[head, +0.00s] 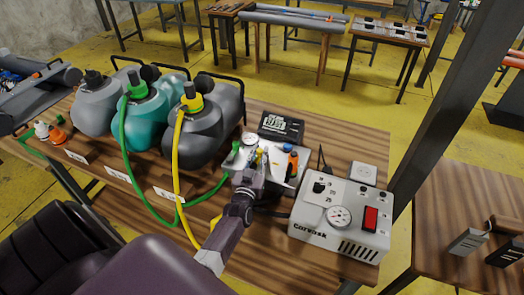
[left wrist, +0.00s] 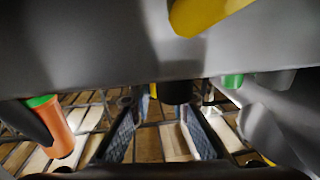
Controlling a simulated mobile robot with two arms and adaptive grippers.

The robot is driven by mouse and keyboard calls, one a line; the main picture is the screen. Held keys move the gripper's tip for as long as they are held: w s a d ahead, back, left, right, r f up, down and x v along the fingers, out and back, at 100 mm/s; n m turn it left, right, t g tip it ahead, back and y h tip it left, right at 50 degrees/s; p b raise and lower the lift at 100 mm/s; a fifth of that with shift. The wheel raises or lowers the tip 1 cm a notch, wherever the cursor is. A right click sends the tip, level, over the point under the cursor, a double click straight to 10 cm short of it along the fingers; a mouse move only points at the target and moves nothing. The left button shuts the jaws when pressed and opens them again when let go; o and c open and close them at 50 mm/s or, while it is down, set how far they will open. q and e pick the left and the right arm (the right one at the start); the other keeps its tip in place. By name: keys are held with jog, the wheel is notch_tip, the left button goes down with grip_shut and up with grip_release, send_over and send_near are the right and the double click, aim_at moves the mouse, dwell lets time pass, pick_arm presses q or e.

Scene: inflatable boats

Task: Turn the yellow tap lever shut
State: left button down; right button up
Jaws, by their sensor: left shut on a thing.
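The small tap unit (head: 283,180) sits on the wooden workbench, with coloured fittings on top. My left gripper (head: 257,160) reaches onto it from the front. The yellow tap lever (head: 259,157) shows as a small patch of yellow at the fingertips; the fingers hide most of it. My left gripper is shut on it. The left wrist view shows the two fingers (left wrist: 160,135) with a dark round part (left wrist: 175,92) beyond them; the exact contact is unclear. My right gripper is out of view.
A yellow hose (head: 176,185) and a green hose (head: 124,150) run from the canisters left of the gripper. An orange fitting (head: 292,162) stands close on the right. The grey pump box (head: 335,226) with gauge and red switch stands right of the unit.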

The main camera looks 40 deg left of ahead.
pick_arm(q)
jog(key=shift+a+n+y, duration=0.2)
jog(key=shift+n+y, duration=0.2)
jog(key=shift+y, duration=0.1)
jog(key=shift+a+r+g, duration=0.1)
jog(key=shift+g, duration=0.2)
jog(key=c, duration=1.8)
grip_release()
jog(key=shift+s, duration=0.1)
jog(key=shift+s+d, duration=0.25)
jog(key=shift+s, duration=0.05)
jog(key=v, duration=0.6)
jog(key=shift+s+d, duration=0.2)
jog(key=shift+s, duration=0.05)
